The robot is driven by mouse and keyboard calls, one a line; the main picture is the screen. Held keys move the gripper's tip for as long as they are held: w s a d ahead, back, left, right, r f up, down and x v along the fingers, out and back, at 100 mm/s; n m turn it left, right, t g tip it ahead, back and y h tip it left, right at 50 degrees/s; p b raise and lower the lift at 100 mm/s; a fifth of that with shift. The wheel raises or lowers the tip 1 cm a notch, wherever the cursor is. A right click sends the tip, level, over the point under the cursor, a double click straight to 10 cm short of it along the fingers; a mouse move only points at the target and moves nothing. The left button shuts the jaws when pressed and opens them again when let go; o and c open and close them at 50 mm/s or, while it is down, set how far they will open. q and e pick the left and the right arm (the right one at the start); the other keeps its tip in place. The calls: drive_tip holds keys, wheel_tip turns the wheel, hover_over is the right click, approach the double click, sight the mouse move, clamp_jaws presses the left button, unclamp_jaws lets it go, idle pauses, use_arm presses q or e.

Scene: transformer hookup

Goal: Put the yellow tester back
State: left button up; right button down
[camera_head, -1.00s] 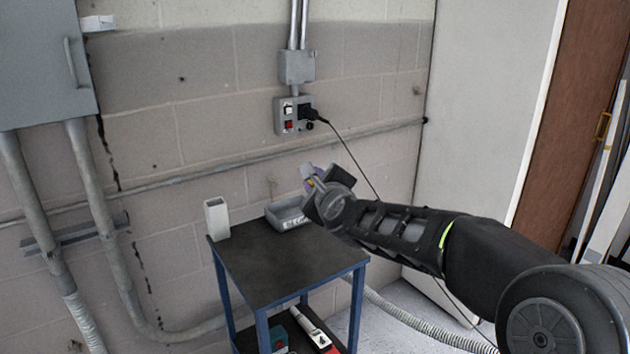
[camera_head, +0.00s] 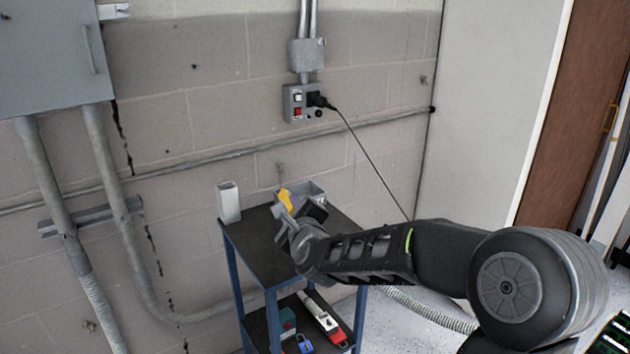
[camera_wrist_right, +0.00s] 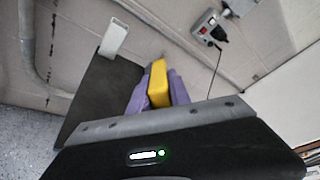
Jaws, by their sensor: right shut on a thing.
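The yellow tester (camera_head: 286,199) is held at the tip of my right gripper (camera_head: 291,213), over the dark top of a small blue-legged cart (camera_head: 262,248). In the right wrist view the yellow tester (camera_wrist_right: 158,84) stands between the two purple fingers of my right gripper (camera_wrist_right: 157,92), which are shut on it. A white upright holder (camera_head: 229,202) stands on the left back corner of the cart top, left of the tester. A grey tray (camera_head: 312,188) sits at the back of the cart, partly hidden behind the gripper. My left gripper is not in view.
A wall socket box (camera_head: 299,103) with a black plug and hanging cord is above the cart. The lower shelf holds a red and white tool (camera_head: 322,320), a teal item (camera_head: 287,322) and a blue padlock (camera_head: 304,343). The cart top's front left is clear.

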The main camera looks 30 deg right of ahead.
drive_tip(key=s+a+f+n+y, duration=0.1)
drive_tip(key=a+f+n+y, duration=0.2)
drive_tip(key=a+f, duration=1.2)
drive_tip(key=shift+a+f+n+t+y, duration=0.25)
drive_tip(key=shift+a+n+t+y, duration=0.15)
drive_tip(key=shift+a+y, duration=0.75)
